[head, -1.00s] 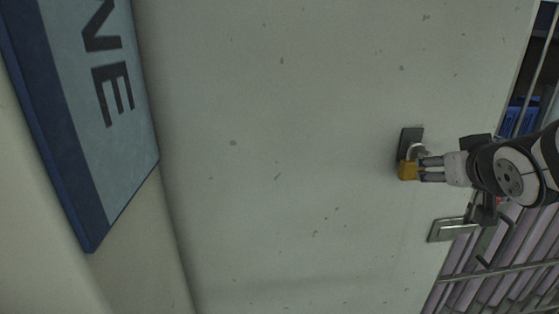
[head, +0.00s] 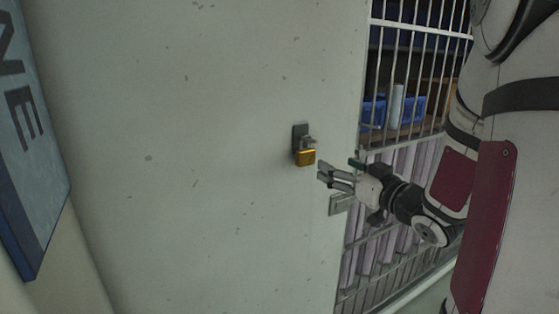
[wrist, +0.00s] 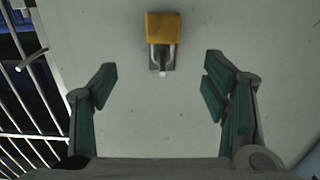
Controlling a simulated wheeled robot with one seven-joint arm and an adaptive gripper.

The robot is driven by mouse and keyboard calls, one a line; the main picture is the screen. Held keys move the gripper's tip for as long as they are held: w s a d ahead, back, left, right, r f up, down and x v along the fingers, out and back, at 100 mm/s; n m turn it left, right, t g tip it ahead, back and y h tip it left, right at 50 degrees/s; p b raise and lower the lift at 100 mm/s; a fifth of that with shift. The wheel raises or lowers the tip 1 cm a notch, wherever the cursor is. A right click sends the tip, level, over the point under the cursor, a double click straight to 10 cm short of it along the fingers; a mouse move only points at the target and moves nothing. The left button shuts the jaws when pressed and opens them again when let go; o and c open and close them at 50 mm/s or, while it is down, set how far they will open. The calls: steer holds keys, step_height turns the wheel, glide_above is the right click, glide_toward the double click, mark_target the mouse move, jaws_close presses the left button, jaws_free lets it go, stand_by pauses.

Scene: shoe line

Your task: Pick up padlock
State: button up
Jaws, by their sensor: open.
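A brass-coloured padlock (head: 306,157) with a grey shackle hangs on a dark hasp plate (head: 297,133) fixed to a pale, speckled panel. In the head view my gripper (head: 322,174) is just right of the padlock and a little below it, apart from it. In the wrist view the padlock (wrist: 163,28) is at the top centre, beyond the tips of my open, empty fingers (wrist: 160,82). Its shackle lies below its body in that view.
The pale panel (head: 200,120) fills the middle. A metal handle plate (head: 341,204) sits below my gripper. White bars (head: 418,24) stand to the right, with blue bins (head: 411,107) behind them. A blue-edged sign (head: 25,160) is at the left.

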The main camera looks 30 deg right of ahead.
mark_target(308, 153)
steer(key=w, duration=0.8)
steer(key=shift+a, duration=0.2)
steer(key=shift+w+a+f, duration=0.1)
steer(key=shift+w, duration=1.3)
steer(key=shift+w+a+f, duration=0.1)
steer(key=shift+w, duration=1.3)
steer(key=shift+r, duration=0.1)
steer(key=c, duration=1.4)
